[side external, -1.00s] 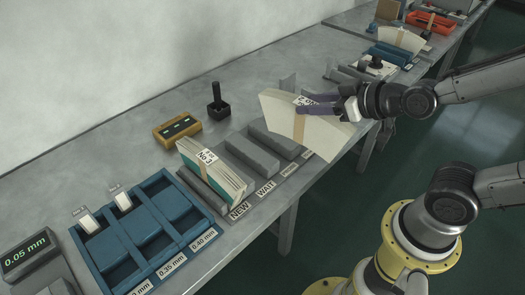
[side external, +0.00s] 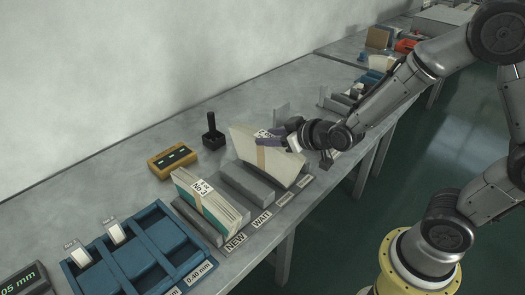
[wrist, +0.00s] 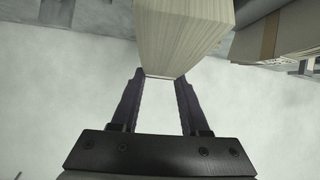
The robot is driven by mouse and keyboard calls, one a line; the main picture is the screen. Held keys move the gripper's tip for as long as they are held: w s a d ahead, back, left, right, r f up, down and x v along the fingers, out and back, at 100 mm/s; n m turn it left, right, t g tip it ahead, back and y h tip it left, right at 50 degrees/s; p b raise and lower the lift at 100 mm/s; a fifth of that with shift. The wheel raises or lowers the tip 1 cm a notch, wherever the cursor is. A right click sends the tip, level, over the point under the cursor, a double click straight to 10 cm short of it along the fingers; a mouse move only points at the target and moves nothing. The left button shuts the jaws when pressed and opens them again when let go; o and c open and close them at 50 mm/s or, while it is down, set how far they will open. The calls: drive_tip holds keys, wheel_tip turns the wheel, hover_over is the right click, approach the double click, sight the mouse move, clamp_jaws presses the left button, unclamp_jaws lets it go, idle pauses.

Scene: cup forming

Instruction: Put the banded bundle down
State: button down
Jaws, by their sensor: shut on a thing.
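A banded bundle (side external: 250,152) of cream sheets with a tan band and a white label is in my gripper (side external: 270,139). The purple fingers are shut on its upper part. The bundle stands tilted over the row of grey dividers, behind the small labels right of WAIT. I cannot tell whether its lower edge touches the bench or rack. In the wrist view the bundle (wrist: 182,35) shows beyond the two fingertips (wrist: 160,82). A second banded bundle (side external: 205,203), cream and teal with a "No 3" label, stands in the NEW slot.
Grey dividers (side external: 247,183) stand close to the held bundle. A blue compartment tray (side external: 148,248), a yellow box (side external: 172,161) and a black stamp-like tool (side external: 212,137) sit to the left. More racks and a red tray (side external: 404,46) are at the far right.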

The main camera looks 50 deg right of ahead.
sight(263, 151)
drive_tip(key=f, duration=0.2)
drive_tip(key=w+f, duration=0.1)
drive_tip(key=f, duration=0.1)
drive_tip(key=w+f, duration=0.1)
drive_tip(key=f, duration=0.1)
drive_tip(key=shift+w+f, duration=0.15)
drive_tip(key=shift+f, duration=0.15)
drive_tip(key=c, duration=0.8)
unclamp_jaws()
drive_tip(key=shift+f, duration=0.1)
drive_tip(key=o, duration=0.4)
drive_tip(key=shift+w+r, duration=0.1)
drive_tip(key=shift+r, duration=0.3)
